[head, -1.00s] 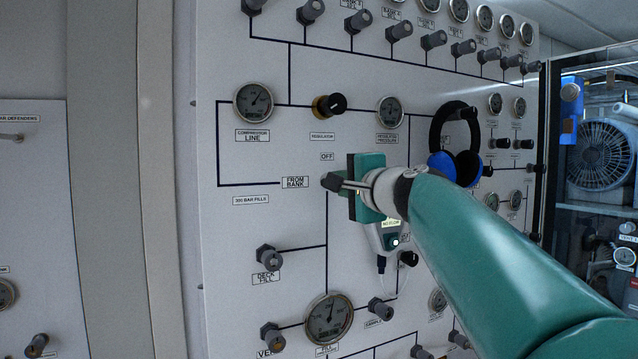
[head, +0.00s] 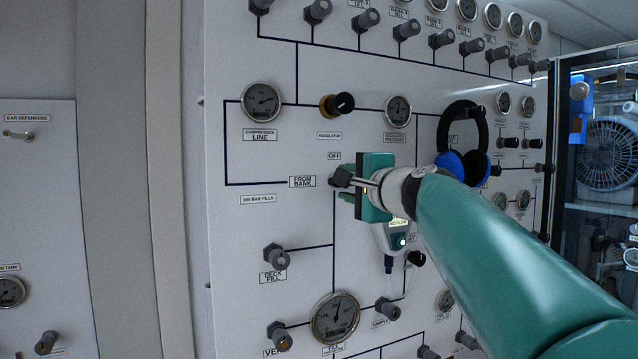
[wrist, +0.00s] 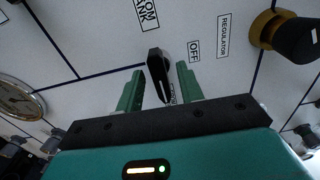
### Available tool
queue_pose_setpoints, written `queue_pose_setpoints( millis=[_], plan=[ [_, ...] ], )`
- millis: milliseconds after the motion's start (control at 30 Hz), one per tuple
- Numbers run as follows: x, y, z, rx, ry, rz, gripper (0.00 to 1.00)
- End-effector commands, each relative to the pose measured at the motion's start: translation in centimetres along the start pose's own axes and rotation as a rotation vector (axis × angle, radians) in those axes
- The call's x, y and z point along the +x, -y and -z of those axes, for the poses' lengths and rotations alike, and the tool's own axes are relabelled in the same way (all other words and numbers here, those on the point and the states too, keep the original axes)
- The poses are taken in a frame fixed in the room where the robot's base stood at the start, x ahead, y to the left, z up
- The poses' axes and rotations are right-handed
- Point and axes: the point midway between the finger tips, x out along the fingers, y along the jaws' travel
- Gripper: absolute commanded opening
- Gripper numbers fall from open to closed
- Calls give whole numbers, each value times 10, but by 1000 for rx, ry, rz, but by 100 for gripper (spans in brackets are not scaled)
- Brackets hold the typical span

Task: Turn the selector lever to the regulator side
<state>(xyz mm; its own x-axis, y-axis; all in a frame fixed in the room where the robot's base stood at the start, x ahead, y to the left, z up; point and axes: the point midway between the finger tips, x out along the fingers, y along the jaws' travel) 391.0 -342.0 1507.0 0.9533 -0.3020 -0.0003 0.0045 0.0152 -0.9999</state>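The selector lever (wrist: 158,68) is a dark handle on the white panel, between the FROM BANK label (wrist: 147,12) and the OFF label (wrist: 194,51) in the wrist view. In the head view the lever (head: 341,177) shows just right of the FROM BANK label (head: 302,182) and below OFF. My gripper (wrist: 160,75) has its two green fingers on either side of the lever, with narrow gaps visible. My gripper (head: 362,184) is at the panel in the head view, where its body hides part of the lever's surroundings. The REGULATOR label (wrist: 224,36) lies beyond OFF.
A black regulator knob with a brass collar (head: 337,103) sits above. Blue ear defenders (head: 463,160) hang to the right, close to my arm. A handheld meter (head: 398,235) hangs just below my gripper. Gauges and valve knobs (head: 274,256) stick out around the panel.

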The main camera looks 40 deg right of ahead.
Motion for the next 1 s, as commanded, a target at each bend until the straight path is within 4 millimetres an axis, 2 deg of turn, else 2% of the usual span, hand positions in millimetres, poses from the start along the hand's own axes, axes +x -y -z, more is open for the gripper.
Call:
queue_pose_setpoints(
  millis=[133,267,700,833,1000],
  plan=[
    [-4,1,0,0,0,1,37],
    [-18,1,1,1,-2,2,37],
    [-110,1,1,1,-2,4,37],
    [-129,1,1,0,-2,2,37],
    [-138,0,0,0,0,0,37]
  ],
)
